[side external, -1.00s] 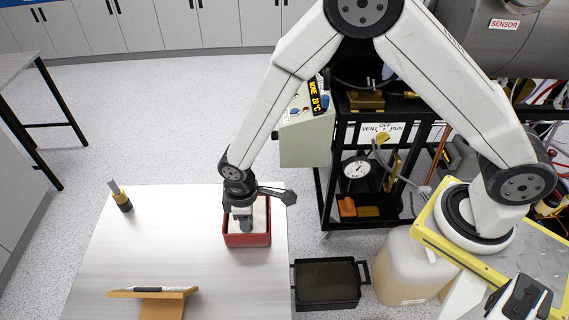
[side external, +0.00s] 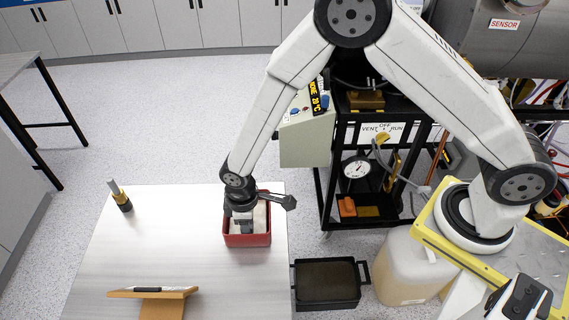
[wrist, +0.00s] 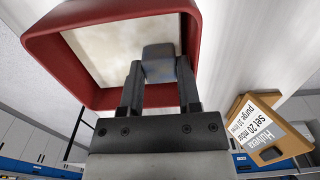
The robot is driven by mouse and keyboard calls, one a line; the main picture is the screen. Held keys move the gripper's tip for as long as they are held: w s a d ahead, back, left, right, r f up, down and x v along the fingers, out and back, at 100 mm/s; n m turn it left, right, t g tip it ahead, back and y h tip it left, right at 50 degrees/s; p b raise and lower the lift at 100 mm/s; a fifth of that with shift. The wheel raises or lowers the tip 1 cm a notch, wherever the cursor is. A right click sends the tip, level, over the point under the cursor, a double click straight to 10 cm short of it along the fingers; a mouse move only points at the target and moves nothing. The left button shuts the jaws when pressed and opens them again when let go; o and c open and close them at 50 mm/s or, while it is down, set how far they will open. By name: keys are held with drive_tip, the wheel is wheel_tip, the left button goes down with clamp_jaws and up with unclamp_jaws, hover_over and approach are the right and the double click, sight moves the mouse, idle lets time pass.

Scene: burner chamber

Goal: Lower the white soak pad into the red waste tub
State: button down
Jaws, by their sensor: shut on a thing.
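The red waste tub (side external: 248,240) stands on the table's right side. In the wrist view its red walls (wrist: 40,62) frame the white soak pad (wrist: 100,50). The pad looks pale and stained and lies within the tub's outline; a strip of it (side external: 261,214) shows beside my gripper in the side view. My gripper (side external: 243,226) points down over the tub, its tips at about rim level or lower. Its fingers (wrist: 157,72) are shut on a grey-blue block in front of the pad, seemingly the pad's grip. I cannot tell whether the pad touches the tub floor.
A wooden stand with a label (side external: 155,293), also in the wrist view (wrist: 263,128), is at the table's front. A small black and yellow holder (side external: 121,197) is at the back left. A black bin (side external: 327,283) sits right of the table. The table's middle is clear.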

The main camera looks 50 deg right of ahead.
drive_tip(key=shift+f, duration=0.6)
drive_tip(key=shift+c, duration=1.1)
unclamp_jaws()
drive_tip(key=shift+r, duration=0.2)
drive_tip(key=shift+r, duration=3.75)
drive_tip(key=shift+d+r, duration=0.3)
drive_tip(key=shift+d, duration=0.1)
drive_tip(key=s+d+r+m+t, duration=0.1)
drive_tip(key=s+d+r+m, duration=0.3)
drive_tip(key=d, duration=0.5)
drive_tip(key=s+d+r+m+t, duration=0.1)
drive_tip(key=s+d+r+m, duration=0.4)
drive_tip(key=d, duration=0.5)
drive_tip(key=shift+d+r+t, duration=0.25)
drive_tip(key=shift+r+t, duration=0.05)
